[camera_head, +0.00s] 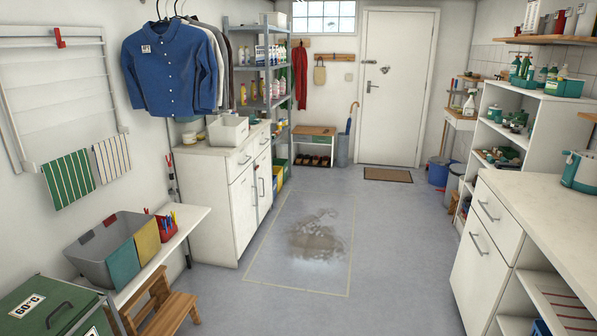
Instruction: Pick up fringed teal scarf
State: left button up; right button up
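I cannot make out a fringed teal scarf anywhere in the camera_head view. A dark green cloth with pale stripes (69,179) hangs from the wall rack at the left, but I cannot see that it is a scarf. A teal patch (123,264) shows on the front of a grey bin (95,265) on the white bench, beside a yellow one. Small green and teal items (497,157) lie on the right shelf unit, too small to tell apart. Neither of my grippers is in view.
A white cabinet (208,205) and a wooden step stool (165,308) stand at the left. A white counter (535,205) and shelf unit run along the right. The middle floor (395,235) is clear, with a damp patch (316,243). A closed door (397,110) is at the back.

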aim_at(252, 118)
jog(key=i+z, duration=0.35)
jog(key=i, duration=1.5)
jog(key=i+l, duration=0.1)
jog(key=i, duration=3.65)
